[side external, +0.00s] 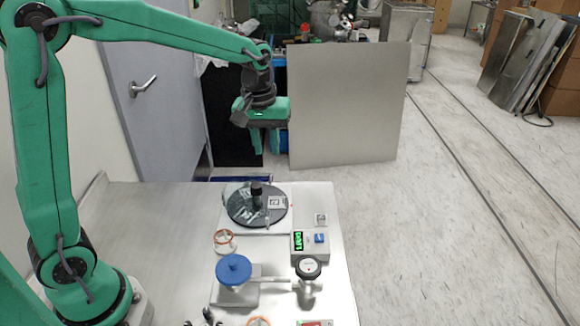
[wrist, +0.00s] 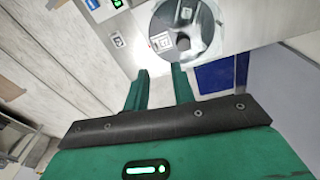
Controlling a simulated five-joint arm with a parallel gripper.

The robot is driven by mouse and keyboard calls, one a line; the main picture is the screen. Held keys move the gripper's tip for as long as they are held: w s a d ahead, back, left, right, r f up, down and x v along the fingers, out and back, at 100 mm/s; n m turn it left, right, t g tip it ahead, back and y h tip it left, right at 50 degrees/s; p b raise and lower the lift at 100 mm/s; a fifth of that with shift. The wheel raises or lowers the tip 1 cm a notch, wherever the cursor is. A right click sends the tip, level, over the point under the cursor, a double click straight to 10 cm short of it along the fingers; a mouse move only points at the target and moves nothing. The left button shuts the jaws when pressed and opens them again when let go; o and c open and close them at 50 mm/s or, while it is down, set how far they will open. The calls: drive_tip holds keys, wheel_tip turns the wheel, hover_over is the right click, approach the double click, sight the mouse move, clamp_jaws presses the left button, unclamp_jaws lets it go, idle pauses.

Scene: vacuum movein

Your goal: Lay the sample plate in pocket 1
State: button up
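A dark round disc (side external: 240,210) with an upright black knob (side external: 256,190) lies on a pale square base on the bench. The disc has light patches and a small printed square marker (side external: 275,202) on it; it also shows in the wrist view (wrist: 160,22). I cannot tell for sure which piece is the sample plate or which spot is pocket 1. My gripper (side external: 265,150) hangs fingers down, well above and beyond the disc's far side. In the wrist view its two green fingers (wrist: 160,74) stand apart with nothing between them.
On the bench (side external: 150,225) nearer the camera are a copper-coloured ring (side external: 225,240), a blue-topped valve (side external: 234,268), a round gauge (side external: 308,268) and a box with a green display (side external: 300,242). A grey panel (side external: 345,105) stands behind the bench. The bench's left part is clear.

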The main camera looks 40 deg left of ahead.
drive_tip(key=s+r+m+t, duration=0.2)
drive_tip(key=s+m, duration=0.1)
drive_tip(key=s, duration=0.7)
drive_tip(key=s+r+m+t, duration=0.2)
drive_tip(key=s+r+m, duration=0.1)
drive_tip(key=s, duration=0.7)
drive_tip(key=shift+s+a+m, duration=0.3)
drive_tip(key=shift+s+m, duration=0.05)
drive_tip(key=shift+m, duration=0.25)
